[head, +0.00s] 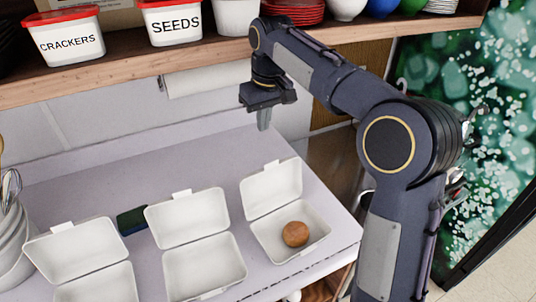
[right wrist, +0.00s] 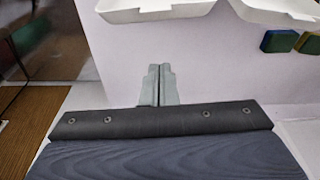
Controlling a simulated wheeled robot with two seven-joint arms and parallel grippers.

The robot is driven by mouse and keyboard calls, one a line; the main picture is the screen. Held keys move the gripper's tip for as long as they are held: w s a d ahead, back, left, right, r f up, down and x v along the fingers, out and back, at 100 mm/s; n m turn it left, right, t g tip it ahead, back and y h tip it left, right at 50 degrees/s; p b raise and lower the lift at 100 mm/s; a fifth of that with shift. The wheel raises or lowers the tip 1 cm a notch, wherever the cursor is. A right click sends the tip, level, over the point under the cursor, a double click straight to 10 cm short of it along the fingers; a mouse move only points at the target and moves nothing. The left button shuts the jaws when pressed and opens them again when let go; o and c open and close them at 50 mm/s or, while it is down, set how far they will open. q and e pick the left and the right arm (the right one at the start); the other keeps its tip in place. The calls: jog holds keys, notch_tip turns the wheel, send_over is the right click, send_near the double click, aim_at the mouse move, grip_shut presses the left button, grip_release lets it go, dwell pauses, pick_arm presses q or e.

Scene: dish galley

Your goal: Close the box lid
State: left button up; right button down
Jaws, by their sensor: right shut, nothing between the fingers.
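Three white takeaway boxes stand in a row on the pale counter, all with lids raised. The right box (head: 290,237) holds a round brown bun (head: 295,234), and its lid (head: 270,187) leans back. The middle box (head: 204,268) and left box (head: 98,285) look empty where visible; the left one is cut by the frame's bottom. My right gripper (head: 264,121) is shut and empty, pointing down behind the right box's lid, apart from it. Its closed fingers (right wrist: 158,86) show in the right wrist view, with parts of two boxes at the top. My left gripper is out of view.
A dark, flat item (head: 131,220) lies between the left and middle boxes. A wooden shelf (head: 120,75) with labelled tubs overhangs the counter's back, above a paper roll (head: 207,79).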

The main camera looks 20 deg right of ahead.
jog(key=f, duration=0.3)
jog(key=s+f, duration=0.1)
jog(key=f, duration=0.2)
jog(key=s+f+p, duration=0.1)
jog(key=f, duration=0.2)
jog(key=shift+d, duration=0.2)
jog(key=shift+f, duration=0.1)
jog(key=shift+s, duration=0.1)
